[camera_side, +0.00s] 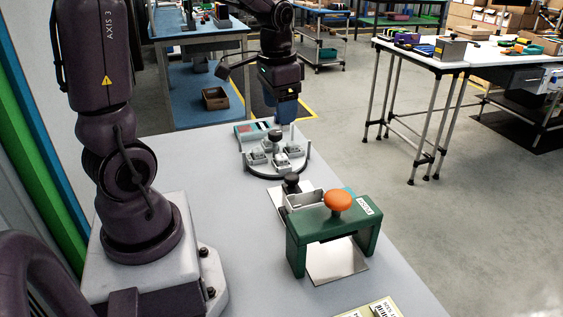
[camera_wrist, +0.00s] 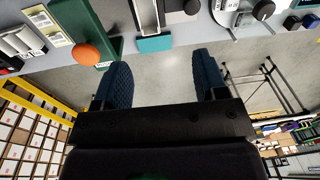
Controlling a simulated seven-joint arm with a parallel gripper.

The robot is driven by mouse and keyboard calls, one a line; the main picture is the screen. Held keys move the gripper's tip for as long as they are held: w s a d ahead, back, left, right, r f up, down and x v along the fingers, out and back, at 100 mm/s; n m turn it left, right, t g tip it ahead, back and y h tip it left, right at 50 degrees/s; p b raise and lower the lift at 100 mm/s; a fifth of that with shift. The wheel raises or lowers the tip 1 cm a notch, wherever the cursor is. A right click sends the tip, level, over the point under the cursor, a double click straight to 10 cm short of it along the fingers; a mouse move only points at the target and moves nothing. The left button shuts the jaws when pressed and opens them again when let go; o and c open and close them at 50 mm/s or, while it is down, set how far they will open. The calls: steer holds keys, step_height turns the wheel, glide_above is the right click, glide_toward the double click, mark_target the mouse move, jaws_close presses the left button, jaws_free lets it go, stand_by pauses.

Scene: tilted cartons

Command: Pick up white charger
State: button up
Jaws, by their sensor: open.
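I cannot clearly single out a white charger. Several small whitish-grey blocks (camera_side: 282,161) sit on a round tray (camera_side: 264,174) on the grey table in the side view; any of them may be it, but they are too small to tell. My gripper's blue fingers (camera_side: 284,108) are above the tray's far side in the side view. In the wrist view my gripper (camera_wrist: 162,66) is open, with nothing between its fingers; the floor shows through the gap. Part of the round tray (camera_wrist: 230,14) shows at the top right there, outside the gap.
A green bridge-shaped fixture (camera_side: 300,226) with an orange knob (camera_side: 338,201) stands nearer the camera. A whitish open-topped holder (camera_side: 304,199) is just behind it. A flat teal-and-red item (camera_side: 250,129) lies beyond the tray. Printed cards (camera_side: 382,309) lie at the front.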

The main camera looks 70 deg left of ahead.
steer(key=w+a+f+m+g, duration=0.1)
steer(key=w+a+f+m, duration=0.15)
steer(key=a+f, duration=0.35)
steer(key=m, duration=1.6)
glide_above(281, 156)
steer(key=shift+h, duration=0.3)
steer(key=f, duration=1.3)
steer(key=shift+s, duration=0.25)
steer(key=shift+w+f, duration=0.2)
steer(key=shift+f, duration=1.2)
steer(key=shift+w+f, duration=0.15)
steer(key=shift+f, duration=1.2)
steer(key=shift+a, duration=0.1)
steer(key=c, duration=1)
steer(key=shift+c, duration=0.2)
steer(key=shift+r, duration=0.15)
